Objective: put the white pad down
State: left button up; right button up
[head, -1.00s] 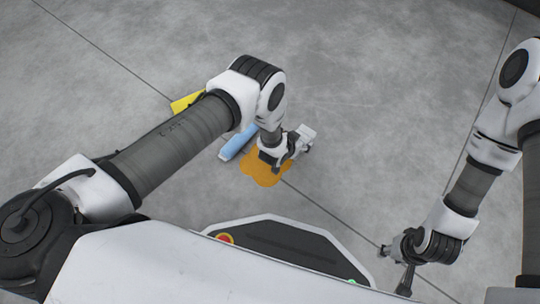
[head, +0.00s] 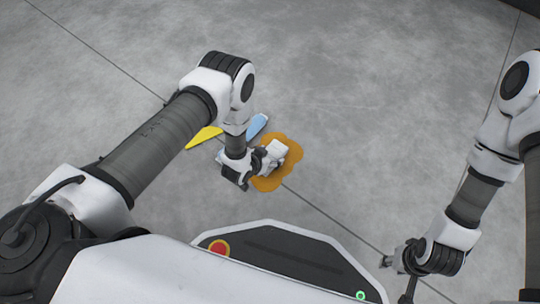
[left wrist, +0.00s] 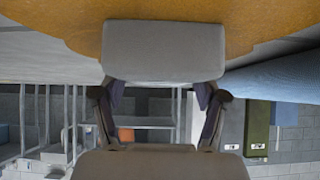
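The white pad (head: 274,152) is at the end of my left gripper (head: 262,160), over the orange puddle (head: 290,168) on the floor. In the left wrist view the pad (left wrist: 163,52) sits between the fingers, which are shut on it, with the puddle (left wrist: 60,18) behind it. I cannot tell whether the pad touches the floor. My right gripper (head: 396,268) is low at the right, apart from the pad and puddle; its fingers are too small to read.
A blue object (head: 257,125) lies just behind the puddle, partly hidden by my left arm. A yellow piece (head: 204,136) lies to its left. The grey floor (head: 380,110) is clear to the right and beyond. In the left wrist view, shelving (left wrist: 45,125) stands in the background.

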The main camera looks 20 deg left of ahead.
pick_arm(q)
jog(key=shift+o, duration=1)
jog(key=shift+r, duration=0.2)
jog(key=p+v, duration=0.8)
jog(key=v, duration=0.4)
jog(key=s+a+r+n+g+y, duration=0.1)
jog(key=s+a+r+n+g, duration=0.1)
jog(key=s, duration=0.7)
jog(key=s+a+r+n+g+y, duration=0.2)
jog(key=s+a+r+g, duration=0.2)
jog(key=s+r, duration=0.5)
jog(key=s+g, duration=0.1)
jog(key=g, duration=0.1)
jog(key=shift+a+g, duration=0.4)
jog(key=shift+r, duration=0.2)
